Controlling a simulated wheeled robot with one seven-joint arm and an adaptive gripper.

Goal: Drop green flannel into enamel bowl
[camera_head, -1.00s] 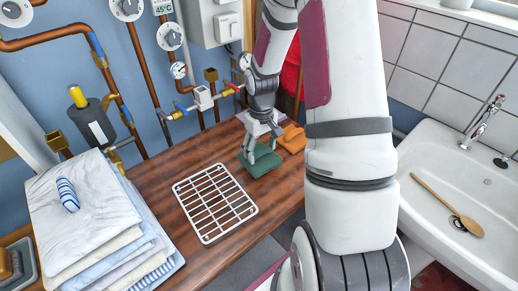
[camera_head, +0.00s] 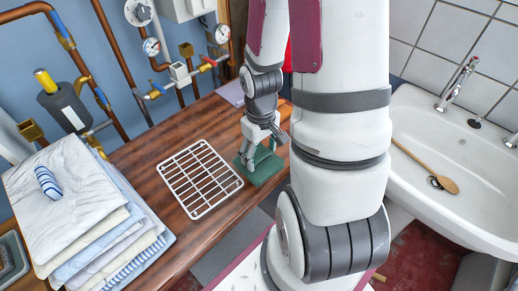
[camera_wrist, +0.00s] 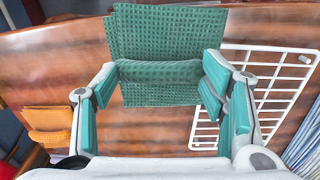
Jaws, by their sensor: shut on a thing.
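The green flannel (camera_head: 264,172) is a waffle-textured cloth at the counter's right side, beside the white wire rack. My gripper (camera_head: 262,158) points down and is shut on it. In the wrist view the flannel (camera_wrist: 168,35) spans between my gripper's fingers (camera_wrist: 160,78), with a fold across its middle. I cannot tell whether the flannel is clear of the wood or still touching it. No enamel bowl shows in these frames.
The wire rack (camera_head: 200,178) lies on the wooden counter (camera_head: 140,160). Folded linen (camera_head: 85,205) is stacked at left. An orange cloth (camera_wrist: 48,120) shows in the wrist view. A sink (camera_head: 430,150) with a wooden spoon (camera_head: 425,165) is at right.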

